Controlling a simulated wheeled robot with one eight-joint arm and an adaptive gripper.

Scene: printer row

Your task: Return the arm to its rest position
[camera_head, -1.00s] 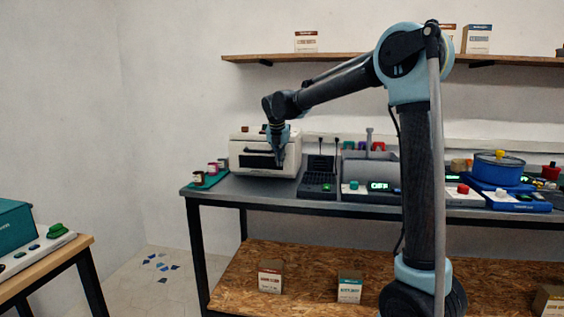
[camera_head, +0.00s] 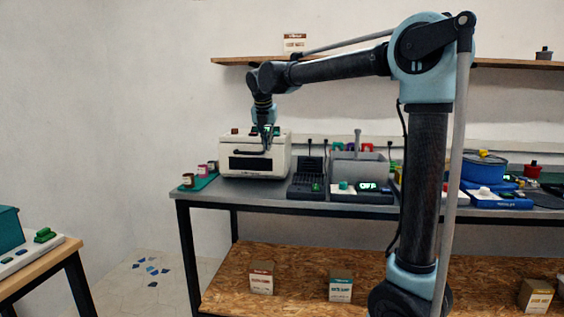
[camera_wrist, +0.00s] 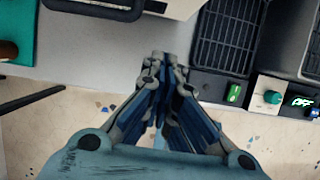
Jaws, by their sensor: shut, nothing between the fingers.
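My gripper (camera_head: 267,148) hangs pointing down in front of the white box-shaped machine (camera_head: 283,160) at the left end of the workbench. My arm is raised, with its forearm nearly level and the wrist bent downward. In the wrist view my gripper (camera_wrist: 163,62) has its fingers together with nothing between them. It is over the bench's front edge, with the floor below. The white machine (camera_wrist: 180,7) and its dark handle show at the top of the wrist view. I cannot tell how far the gripper is from the machine's front.
On the grey workbench (camera_head: 228,190) stand a black slotted unit (camera_head: 304,182), a grey bin (camera_head: 360,168), a blue pot (camera_head: 484,166) and small jars on a green mat (camera_head: 204,182). A shelf (camera_head: 520,64) runs above. Boxes stand on the lower board. Floor at left is mostly clear.

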